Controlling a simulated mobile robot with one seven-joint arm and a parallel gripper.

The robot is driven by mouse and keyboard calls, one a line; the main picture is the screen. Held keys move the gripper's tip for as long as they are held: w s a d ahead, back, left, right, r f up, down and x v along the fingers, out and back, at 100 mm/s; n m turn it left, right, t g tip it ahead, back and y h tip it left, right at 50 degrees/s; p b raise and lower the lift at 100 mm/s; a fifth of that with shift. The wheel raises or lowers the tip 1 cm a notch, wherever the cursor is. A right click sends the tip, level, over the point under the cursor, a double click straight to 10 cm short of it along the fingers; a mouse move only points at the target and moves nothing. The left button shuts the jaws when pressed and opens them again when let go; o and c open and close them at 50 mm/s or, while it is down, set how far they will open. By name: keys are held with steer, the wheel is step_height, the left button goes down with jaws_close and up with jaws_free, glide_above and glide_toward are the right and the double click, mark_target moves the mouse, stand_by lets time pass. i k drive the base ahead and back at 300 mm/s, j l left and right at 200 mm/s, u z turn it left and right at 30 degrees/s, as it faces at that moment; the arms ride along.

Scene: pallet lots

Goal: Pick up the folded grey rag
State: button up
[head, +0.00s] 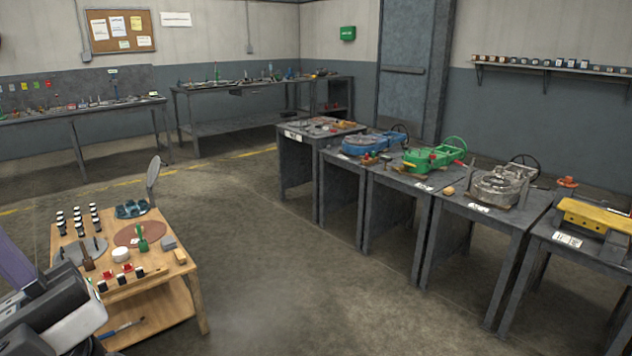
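A small grey folded piece (168,242), which looks like the folded grey rag, lies near the right edge of the low wooden table (190,272) at the lower left. It sits to the right of a green-handled tool (142,238) and just above a small tan block (180,256). Parts of my arm show in the lower left corner, in front of the table's near left side. My gripper's fingers cannot be made out in this view.
The wooden table also holds several dark bottles (77,222), a teal tray (131,209), a brown round mat (126,235) and a white round item (121,254). Metal workbenches (405,180) with machines stand in a row on the right. The concrete floor (290,270) between is clear.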

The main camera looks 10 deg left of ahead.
mark_target(168, 242)
steer(key=i+j+u, duration=0.1)
steer(key=i+u, duration=1)
steer(key=i, duration=1.05)
steer(key=i+u, duration=0.2)
steer(key=i, duration=0.3)
steer(key=i+l+u, duration=0.2)
steer(key=i, duration=0.25)
steer(key=i+l+u, duration=0.2)
steer(key=i, duration=0.25)
